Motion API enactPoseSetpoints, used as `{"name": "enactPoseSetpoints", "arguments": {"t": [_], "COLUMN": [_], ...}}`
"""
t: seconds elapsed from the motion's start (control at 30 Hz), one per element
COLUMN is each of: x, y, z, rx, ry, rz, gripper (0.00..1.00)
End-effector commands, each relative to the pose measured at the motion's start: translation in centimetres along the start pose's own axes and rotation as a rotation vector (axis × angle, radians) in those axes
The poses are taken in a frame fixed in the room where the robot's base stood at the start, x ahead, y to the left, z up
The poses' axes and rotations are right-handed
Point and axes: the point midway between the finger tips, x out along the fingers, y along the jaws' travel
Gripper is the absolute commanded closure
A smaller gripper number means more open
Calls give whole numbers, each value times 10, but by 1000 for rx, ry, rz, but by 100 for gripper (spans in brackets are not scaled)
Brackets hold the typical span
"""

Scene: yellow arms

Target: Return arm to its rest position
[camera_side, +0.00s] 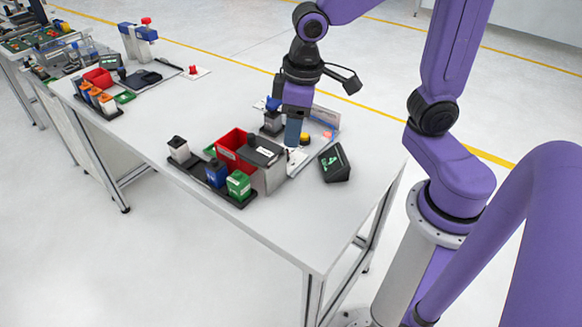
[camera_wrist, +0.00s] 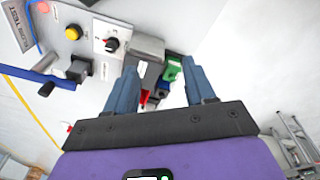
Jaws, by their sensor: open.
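My gripper (camera_side: 293,132) hangs from my purple arm over the right part of the white table, fingers pointing down among the test equipment. In the wrist view my gripper (camera_wrist: 160,70) shows two blue fingers set wide apart, with nothing held between them. A grey box (camera_wrist: 147,47), a green box (camera_wrist: 174,68) and part of a red bin (camera_wrist: 145,96) lie beyond the fingers. In the side view the gap between the fingers cannot be made out.
Near my gripper are the red bin (camera_side: 231,147), a black tray (camera_side: 233,200) with small boxes, a dark display (camera_side: 335,163) and a yellow button (camera_side: 304,138). A second set of bins and parts stands at the table's far left. The middle of the table is clear.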

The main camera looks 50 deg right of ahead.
Motion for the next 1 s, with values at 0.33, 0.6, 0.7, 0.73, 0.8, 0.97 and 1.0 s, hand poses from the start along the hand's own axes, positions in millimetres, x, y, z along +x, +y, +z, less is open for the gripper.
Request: {"name": "enactPoseSetpoints", "arguments": {"t": [0.33,0.6,0.7,0.73,0.8,0.97,1.0], "x": [-5,-4,-4,-4,-4,-4,-4], "y": [-44,-52,-52,-52,-52,-52,-52], "z": [104,142,144,144,144,144,143], "rx": [-416,-566,-576,-576,-575,-573,-573], "ry": [-48,-68,-70,-70,-70,-70,-70], "rz": [-71,-95,-96,-96,-96,-96,-96], "gripper": [46,46,46,46,46,46,46]}}
